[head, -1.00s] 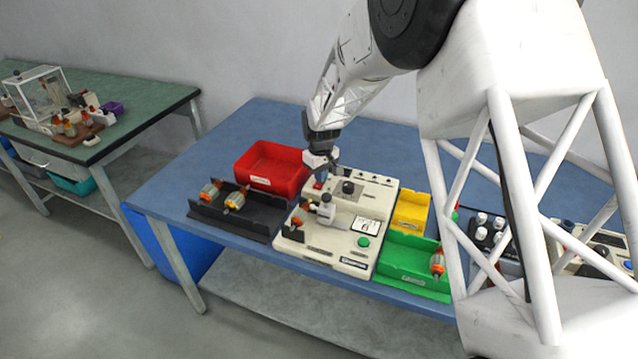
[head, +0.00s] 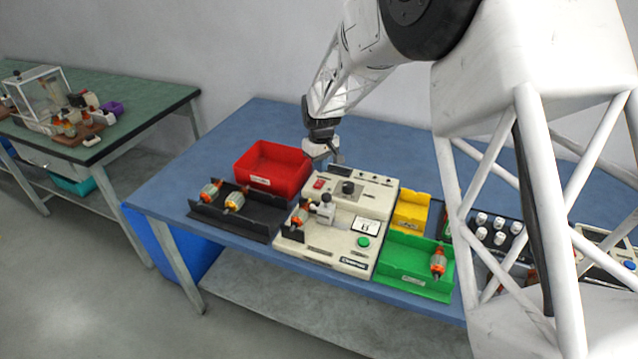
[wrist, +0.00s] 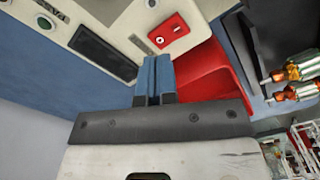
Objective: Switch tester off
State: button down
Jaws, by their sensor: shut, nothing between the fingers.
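The tester (head: 325,255) is a cream box on the blue table, with a red switch (head: 319,184) at its back left, a black knob and a green button. An armature sits in its fixture at the left. My gripper (head: 334,160) is above the tester's back edge, behind the red switch and apart from it. In the wrist view the red switch (wrist: 169,31) lies just ahead of the shut blue fingertips (wrist: 154,68), with nothing between them. I cannot tell the switch's position.
A red bin (head: 272,168) stands left of the tester, behind a black tray (head: 258,227) holding armatures. A yellow bin (head: 411,211) and a green tray (head: 405,262) with an armature stand at its right. Blue table shows free behind.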

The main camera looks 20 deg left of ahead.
aim_at(321, 181)
jog(key=shift+r, duration=1.45)
jog(key=shift+d+r, duration=0.1)
jog(key=shift+d, duration=0.05)
jog(key=s+d+r+m, duration=0.2)
jog(key=s+d+r, duration=0.3)
jog(key=d, duration=0.5)
jog(key=s+d+r+m+t, duration=0.1)
jog(key=s+d+r+m, duration=0.15)
jog(key=d+r, duration=0.55)
jog(key=s+d+r+m, duration=0.1)
jog(key=s+d+r, duration=0.35)
jog(key=d, duration=0.75)
jog(key=s+d+m, duration=0.2)
jog(key=s+d, duration=0.4)
jog(key=s, duration=0.3)
jog(key=s+d+m+t, duration=0.1)
jog(key=s+d+m, duration=0.1)
jog(key=s+d, duration=0.4)
jog(key=s+d+m, duration=0.2)
jog(key=s+d, duration=0.5)
jog(key=s, duration=0.6)
jog(key=shift+f+m+t, duration=0.25)
jog(key=shift+m+t, duration=0.05)
jog(key=shift+m, duration=0.05)
